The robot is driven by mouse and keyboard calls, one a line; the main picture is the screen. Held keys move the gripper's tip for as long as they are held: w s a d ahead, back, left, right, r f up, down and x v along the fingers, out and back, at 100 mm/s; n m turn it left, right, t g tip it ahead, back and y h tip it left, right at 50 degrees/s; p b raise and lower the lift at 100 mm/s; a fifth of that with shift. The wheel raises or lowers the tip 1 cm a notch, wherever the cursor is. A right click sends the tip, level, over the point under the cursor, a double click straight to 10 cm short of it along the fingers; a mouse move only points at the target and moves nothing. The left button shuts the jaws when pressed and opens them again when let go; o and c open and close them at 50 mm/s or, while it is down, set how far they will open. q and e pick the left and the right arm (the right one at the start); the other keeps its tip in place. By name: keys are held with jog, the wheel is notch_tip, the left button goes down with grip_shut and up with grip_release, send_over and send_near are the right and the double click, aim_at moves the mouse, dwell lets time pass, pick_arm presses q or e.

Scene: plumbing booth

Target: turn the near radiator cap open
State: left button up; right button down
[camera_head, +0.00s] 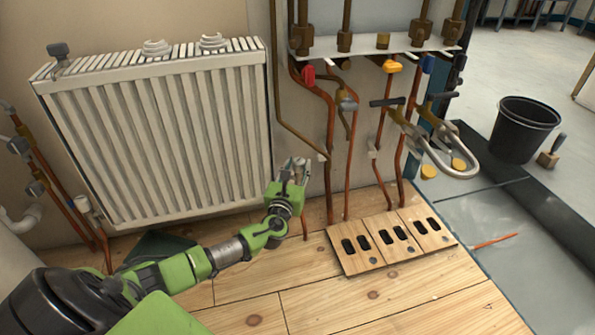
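A white ribbed radiator (165,140) hangs on the wall at the left. On its top edge sit two white, ridged round pieces, one left of the middle (156,48) and one to the right (213,42). A dark grey knob (58,50) stands upright at its top left corner. I cannot tell for certain which of these is the near cap. My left gripper (295,165) is beside the radiator's lower right edge, well below and apart from all of them. Its fingers look spread and empty. My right gripper is not in view.
Copper pipes with red, yellow and blue valve handles (391,66) run down the wall right of my gripper. A wooden slotted panel (388,243) lies on the plank floor. A black bucket (522,128) and a brush (551,151) stand at the right.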

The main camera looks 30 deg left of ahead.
pick_arm(q)
jog(key=shift+w, duration=0.1)
jog(key=c, duration=0.8)
jog(key=shift+c, duration=0.2)
